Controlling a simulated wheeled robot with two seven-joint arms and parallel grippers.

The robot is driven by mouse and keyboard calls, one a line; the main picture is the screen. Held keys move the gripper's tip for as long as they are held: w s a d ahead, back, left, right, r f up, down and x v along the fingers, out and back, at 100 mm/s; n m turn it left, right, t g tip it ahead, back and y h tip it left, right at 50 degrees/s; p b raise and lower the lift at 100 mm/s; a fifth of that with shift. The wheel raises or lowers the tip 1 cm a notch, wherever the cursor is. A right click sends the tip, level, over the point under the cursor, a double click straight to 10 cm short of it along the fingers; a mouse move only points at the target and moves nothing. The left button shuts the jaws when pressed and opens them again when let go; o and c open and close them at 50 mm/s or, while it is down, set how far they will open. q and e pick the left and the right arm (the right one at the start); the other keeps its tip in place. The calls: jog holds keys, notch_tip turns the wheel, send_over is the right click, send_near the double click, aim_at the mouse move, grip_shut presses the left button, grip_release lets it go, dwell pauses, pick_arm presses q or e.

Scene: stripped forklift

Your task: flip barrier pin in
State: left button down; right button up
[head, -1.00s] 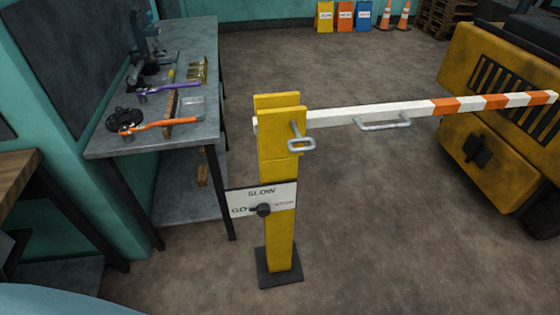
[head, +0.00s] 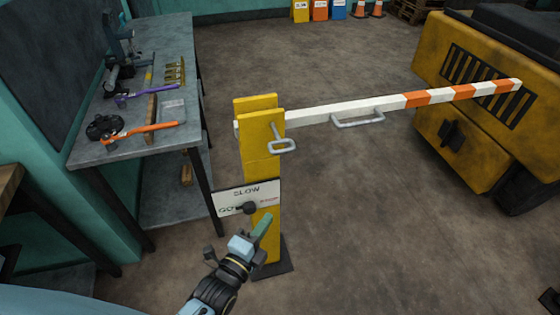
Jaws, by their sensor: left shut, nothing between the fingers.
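The barrier pin (head: 281,146), a grey metal pin with a loop handle, shows at the upper front of the yellow post (head: 262,166). How deep it sits I cannot tell. My left gripper (head: 264,226) is shut and empty, low in front of the post, below the sign and well below the pin. It hides part of the lower post.
A sign (head: 246,196) with a dark knob is on the post. A grey workbench (head: 150,150) with tools stands left. A yellow forklift (head: 470,130) stands right, near the arm's end. The floor between is clear.

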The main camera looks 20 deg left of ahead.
pick_arm(q)
jog(key=shift+m+t, duration=0.7)
jog(key=shift+m, duration=0.1)
jog(key=r, duration=0.5)
jog(key=shift+w, duration=0.25)
jog(key=a+x, duration=0.2)
jog(key=x, duration=1.1)
jog(key=shift+a+p, duration=0.35)
jog(key=shift+p, duration=0.1)
jog(key=shift+w+r, duration=0.1)
jog(key=shift+w, duration=0.05)
